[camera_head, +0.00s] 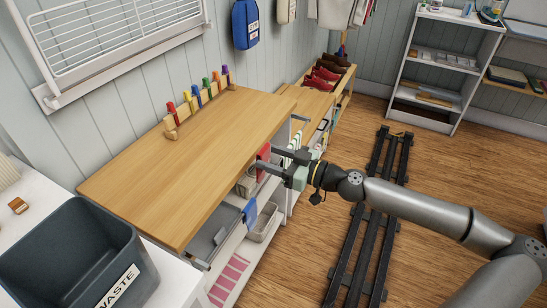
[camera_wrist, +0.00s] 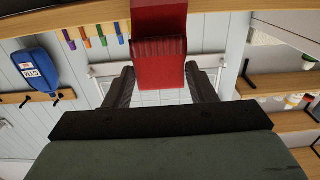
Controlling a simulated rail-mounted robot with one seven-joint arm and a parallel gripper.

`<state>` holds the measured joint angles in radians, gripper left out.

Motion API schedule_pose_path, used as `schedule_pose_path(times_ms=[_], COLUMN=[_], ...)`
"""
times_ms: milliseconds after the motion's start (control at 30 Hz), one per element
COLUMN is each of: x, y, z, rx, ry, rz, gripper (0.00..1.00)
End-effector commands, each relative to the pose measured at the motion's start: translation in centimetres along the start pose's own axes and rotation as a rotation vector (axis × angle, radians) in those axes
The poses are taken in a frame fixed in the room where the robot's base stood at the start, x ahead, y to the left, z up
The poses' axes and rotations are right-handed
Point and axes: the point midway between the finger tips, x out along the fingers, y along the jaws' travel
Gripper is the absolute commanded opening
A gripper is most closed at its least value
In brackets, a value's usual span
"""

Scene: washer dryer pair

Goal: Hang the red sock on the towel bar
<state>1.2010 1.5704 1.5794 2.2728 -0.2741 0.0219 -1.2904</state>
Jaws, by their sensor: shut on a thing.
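The red sock (camera_head: 264,152) is between the fingers of my gripper (camera_head: 272,160), at the front edge of the wooden counter. My gripper is shut on it. In the wrist view the red sock (camera_wrist: 160,30) rises from between the two fingers (camera_wrist: 163,82), toward the top of the picture. The towel bar (camera_head: 201,264) runs along the counter's front edge; its end brackets show, but much of the bar is hidden by the counter and my gripper. I cannot tell whether the sock touches the bar. A blue cloth (camera_head: 250,214) hangs along the same front edge.
The wooden counter (camera_head: 190,170) is mostly bare, with a rack of coloured pegs (camera_head: 198,98) at the wall. Shelves with bins (camera_head: 265,222) lie below it. A grey waste bin (camera_head: 75,255) stands at the lower left. Shoes (camera_head: 325,75) sit beyond the counter.

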Motion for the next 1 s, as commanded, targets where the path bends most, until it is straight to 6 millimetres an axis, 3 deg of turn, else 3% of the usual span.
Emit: schedule_pose_path(times_ms=[300,1000], x=[-0.2,-0.2], y=[0.0,0.0], z=[-0.1,4.7], rx=[-0.003,-0.001], ry=[0.003,0.003], rz=[0.006,0.006], gripper=[0.21,0.21])
